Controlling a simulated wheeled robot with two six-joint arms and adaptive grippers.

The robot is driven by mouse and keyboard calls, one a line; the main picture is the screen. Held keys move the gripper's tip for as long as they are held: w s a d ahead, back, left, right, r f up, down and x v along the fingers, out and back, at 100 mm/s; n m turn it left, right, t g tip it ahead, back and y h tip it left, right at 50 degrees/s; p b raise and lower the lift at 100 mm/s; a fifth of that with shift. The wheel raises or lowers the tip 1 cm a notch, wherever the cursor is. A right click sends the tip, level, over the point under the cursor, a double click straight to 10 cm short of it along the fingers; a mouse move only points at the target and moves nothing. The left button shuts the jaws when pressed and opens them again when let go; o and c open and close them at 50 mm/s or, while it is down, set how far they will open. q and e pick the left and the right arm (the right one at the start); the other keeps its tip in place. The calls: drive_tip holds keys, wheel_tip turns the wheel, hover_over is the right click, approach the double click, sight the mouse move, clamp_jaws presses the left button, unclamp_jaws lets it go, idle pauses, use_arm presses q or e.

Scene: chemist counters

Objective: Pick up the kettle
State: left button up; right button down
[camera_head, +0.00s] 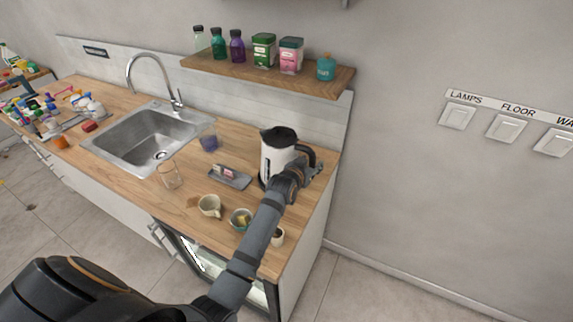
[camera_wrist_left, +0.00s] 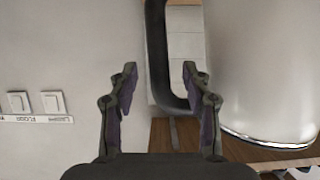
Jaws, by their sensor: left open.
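The white kettle (camera_head: 273,158) with a black lid and black handle stands upright on the wooden counter near its right end. In the left wrist view its white body (camera_wrist_left: 262,70) fills the right side, and its black handle (camera_wrist_left: 160,60) runs down at the middle. My left gripper (camera_head: 308,172) is at the handle side of the kettle, partly hidden by its own wrist in the head view. In the left wrist view the gripper (camera_wrist_left: 160,78) is open, with the handle between or just beyond its fingertips; I cannot tell the exact depth. My right gripper is not in view.
Cups (camera_head: 210,206) and a bowl (camera_head: 241,219) stand at the counter's front edge beneath my left arm. A small grey tray (camera_head: 230,178), a glass (camera_head: 171,176) and a sink (camera_head: 150,137) lie to the left. A shelf (camera_head: 270,78) with jars hangs above.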

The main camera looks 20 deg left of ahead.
use_arm(q)
drive_tip(key=shift+w+f, duration=0.25)
drive_tip(key=shift+w, duration=0.15)
drive_tip(key=shift+s+r, duration=0.1)
drive_tip(key=shift+s, duration=0.05)
drive_tip(key=c, duration=0.4)
clamp_jaws()
drive_tip(key=shift+r, duration=0.25)
drive_tip(key=shift+w+f, duration=0.1)
drive_tip(key=shift+w, duration=0.1)
